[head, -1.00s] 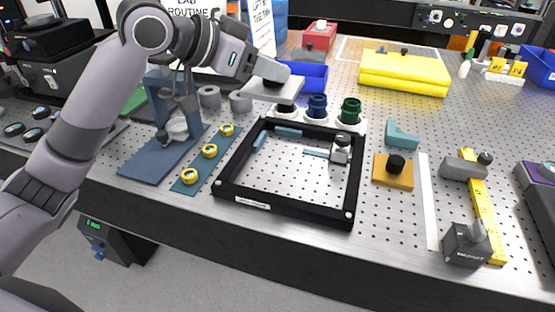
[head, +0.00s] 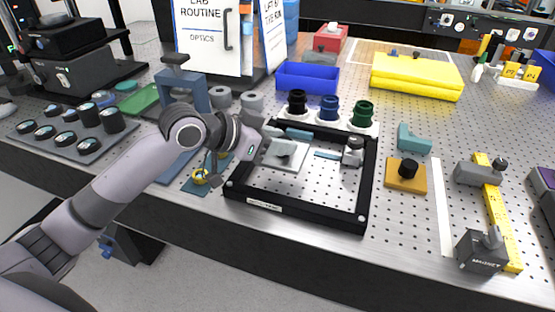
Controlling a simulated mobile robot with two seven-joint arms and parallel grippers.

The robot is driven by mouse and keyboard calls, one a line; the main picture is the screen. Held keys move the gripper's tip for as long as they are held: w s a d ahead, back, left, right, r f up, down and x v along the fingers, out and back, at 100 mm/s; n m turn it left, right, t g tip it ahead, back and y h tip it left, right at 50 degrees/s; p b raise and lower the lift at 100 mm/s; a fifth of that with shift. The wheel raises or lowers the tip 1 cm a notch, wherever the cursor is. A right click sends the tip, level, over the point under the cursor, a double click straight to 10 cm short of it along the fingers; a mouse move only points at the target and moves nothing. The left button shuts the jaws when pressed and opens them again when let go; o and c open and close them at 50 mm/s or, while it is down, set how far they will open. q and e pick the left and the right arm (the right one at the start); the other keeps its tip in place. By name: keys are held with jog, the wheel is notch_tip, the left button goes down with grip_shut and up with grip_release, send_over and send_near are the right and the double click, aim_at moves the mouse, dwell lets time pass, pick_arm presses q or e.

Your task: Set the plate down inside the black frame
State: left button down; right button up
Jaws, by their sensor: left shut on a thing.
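The black frame (head: 367,185) lies flat on the perforated table, with its corner nearest my left arm partly covered. My left gripper (head: 279,147) reaches over the frame's left rail and is shut on the plate (head: 287,161). The plate is a thin light grey square. It appears within the frame's opening, towards the back left, and looks about level. I cannot tell whether it touches the surface below. My gripper hides its back left part. My right gripper is not in view.
Inside the frame, teal strips (head: 327,154) and a metal clamp (head: 352,152) stand at the back and right. Black, blue and green knobs (head: 329,107) stand behind it. An orange block (head: 405,178) sits to its right. The front right of the opening is clear.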

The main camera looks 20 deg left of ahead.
aim_at(267, 158)
pick_arm(q)
jog(key=shift+f, duration=2.35)
jog(key=shift+f, duration=0.1)
jog(key=c, duration=0.7)
grip_release()
jog(key=shift+f, duration=0.1)
jog(key=shift+o, duration=0.2)
jog(key=shift+r, duration=0.2)
jog(key=v, duration=1.2)
jog(key=shift+b, duration=0.4)
jog(key=shift+f, duration=0.1)
